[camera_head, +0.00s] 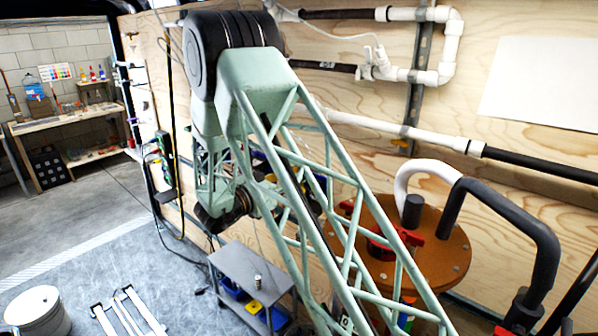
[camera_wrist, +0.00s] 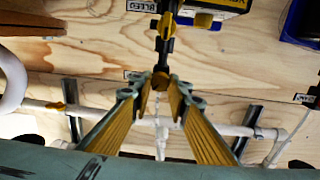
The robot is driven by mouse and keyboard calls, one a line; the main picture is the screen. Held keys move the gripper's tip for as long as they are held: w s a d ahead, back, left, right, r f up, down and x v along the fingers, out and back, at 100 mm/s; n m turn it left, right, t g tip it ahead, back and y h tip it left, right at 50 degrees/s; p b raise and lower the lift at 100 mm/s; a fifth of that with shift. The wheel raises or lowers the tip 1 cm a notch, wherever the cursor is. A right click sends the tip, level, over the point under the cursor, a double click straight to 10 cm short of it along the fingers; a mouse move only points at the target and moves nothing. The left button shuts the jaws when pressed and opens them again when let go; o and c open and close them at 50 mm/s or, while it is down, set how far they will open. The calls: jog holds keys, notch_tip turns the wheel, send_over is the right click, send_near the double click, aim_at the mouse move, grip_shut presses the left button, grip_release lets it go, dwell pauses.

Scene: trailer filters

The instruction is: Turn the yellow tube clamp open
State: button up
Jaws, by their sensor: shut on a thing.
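In the wrist view, the two yellow-sided fingers of my gripper (camera_wrist: 161,84) converge to nearly meet at the tips. They are shut on a small, dark-and-yellow piece, which appears to be the yellow tube clamp (camera_wrist: 163,47), in line with a black vertical fitting in front of the plywood wall. The fingertips hide part of it, so its exact turn angle cannot be told. In the head view, my green lattice arm hides the gripper and the clamp.
A yellow-black box (camera_wrist: 222,5) is at the top. In the head view, an orange round lid (camera_head: 440,262) stands right, a grey cart (camera_head: 240,270) below, and open floor (camera_head: 120,255) left.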

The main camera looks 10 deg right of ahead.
jog(key=n+p, duration=0.3)
jog(key=n, duration=0.2)
jog(key=shift+r, duration=0.1)
jog(key=shift+n+p, duration=0.95)
jog(key=shift+n, duration=0.55)
jog(key=o, duration=0.8)
jog(key=shift+o, duration=0.2)
jog(key=shift+a, duration=0.15)
jog(key=v, duration=1.2)
jog(key=shift+f, duration=0.25)
jog(key=shift+s, duration=0.1)
